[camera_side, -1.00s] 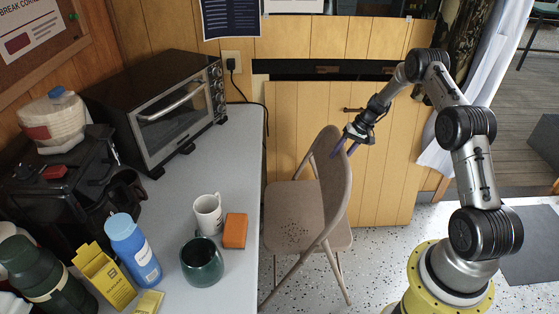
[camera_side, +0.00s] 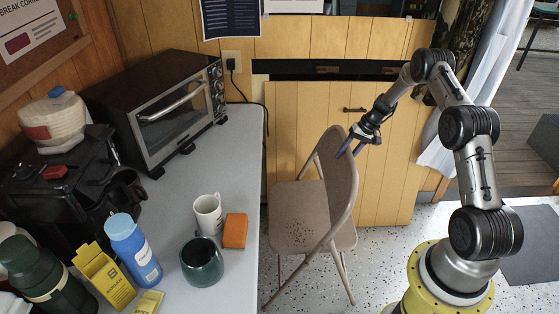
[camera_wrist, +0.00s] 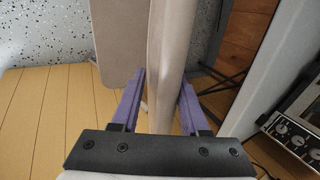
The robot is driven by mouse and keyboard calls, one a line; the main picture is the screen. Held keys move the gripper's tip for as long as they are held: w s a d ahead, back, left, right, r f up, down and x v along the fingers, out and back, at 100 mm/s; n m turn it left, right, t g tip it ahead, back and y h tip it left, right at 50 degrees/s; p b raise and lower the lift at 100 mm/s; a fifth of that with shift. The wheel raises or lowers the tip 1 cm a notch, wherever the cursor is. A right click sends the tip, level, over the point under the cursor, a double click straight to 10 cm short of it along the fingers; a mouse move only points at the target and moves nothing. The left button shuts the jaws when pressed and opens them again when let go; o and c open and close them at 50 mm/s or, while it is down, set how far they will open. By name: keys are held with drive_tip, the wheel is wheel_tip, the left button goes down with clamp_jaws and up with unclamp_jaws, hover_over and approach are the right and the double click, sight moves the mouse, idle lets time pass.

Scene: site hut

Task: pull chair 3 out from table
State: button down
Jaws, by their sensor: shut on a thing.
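A beige folding chair (camera_side: 341,186) stands on the speckled floor beside the grey table (camera_side: 225,160). Its backrest faces my arm, and the left part of its seat is close to the table's edge. My gripper (camera_side: 350,147) is at the top of the backrest, its purple fingers on either side of the rim. In the wrist view my gripper (camera_wrist: 158,100) is shut on the chair's backrest edge (camera_wrist: 168,70), which runs between the two fingers. No number shows on the chair.
A toaster oven (camera_side: 160,105), a white mug (camera_side: 208,213), a green mug (camera_side: 202,262), an orange block (camera_side: 235,231) and a blue bottle (camera_side: 133,250) are on the table. Wooden cabinet doors (camera_side: 395,180) stand behind the chair. Speckled floor (camera_side: 385,255) is clear between chair and my base.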

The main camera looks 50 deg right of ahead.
drive_tip(key=shift+w+d+r, duration=0.2)
drive_tip(key=shift+w+r, duration=0.1)
drive_tip(key=shift+a+f, duration=0.15)
drive_tip(key=shift+f, duration=0.65)
drive_tip(key=shift+s+f, duration=0.15)
drive_tip(key=shift+f, duration=0.2)
